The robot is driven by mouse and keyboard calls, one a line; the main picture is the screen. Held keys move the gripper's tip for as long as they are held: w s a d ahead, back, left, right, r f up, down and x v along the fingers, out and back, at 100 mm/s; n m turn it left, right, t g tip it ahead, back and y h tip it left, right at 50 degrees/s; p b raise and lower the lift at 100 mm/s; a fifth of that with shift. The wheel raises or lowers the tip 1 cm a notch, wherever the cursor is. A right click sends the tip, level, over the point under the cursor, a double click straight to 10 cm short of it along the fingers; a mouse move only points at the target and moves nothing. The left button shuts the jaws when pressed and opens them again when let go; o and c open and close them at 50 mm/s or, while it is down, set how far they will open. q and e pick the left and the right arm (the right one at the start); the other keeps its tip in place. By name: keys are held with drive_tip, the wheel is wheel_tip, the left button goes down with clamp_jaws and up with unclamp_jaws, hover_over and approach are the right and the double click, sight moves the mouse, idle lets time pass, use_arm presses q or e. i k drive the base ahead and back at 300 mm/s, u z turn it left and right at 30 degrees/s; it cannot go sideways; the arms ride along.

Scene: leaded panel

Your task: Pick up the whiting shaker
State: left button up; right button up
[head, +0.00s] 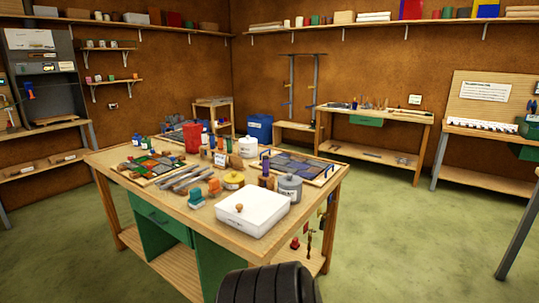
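I cannot tell for certain which container is the whiting shaker. A small white lidded canister (248,147) stands upright toward the back of the wooden worktable (185,208), and it may be the shaker. A grey can (289,188) with a label, too small to read surely, stands upright near the table's right side. A white box (252,211) with a round knob on it sits at the near corner. Neither of my grippers shows in the head view.
A red canister (193,138), a yellow tin (233,181) and leaded panels (293,165) crowd the table. Hand tools lie near its middle. Green floor (395,225) is open to the right. A blue bin (259,128) and side benches (375,115) stand behind.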

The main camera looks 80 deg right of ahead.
sight(224, 136)
drive_tip(key=k, duration=0.15)
drive_tip(key=u, duration=1.9)
drive_tip(key=k, duration=2.85)
drive_tip(key=z, duration=3.3)
drive_tip(key=i, duration=0.5)
drive_tip(key=z, duration=0.35)
drive_tip(key=k, duration=0.35)
drive_tip(key=z, duration=0.3)
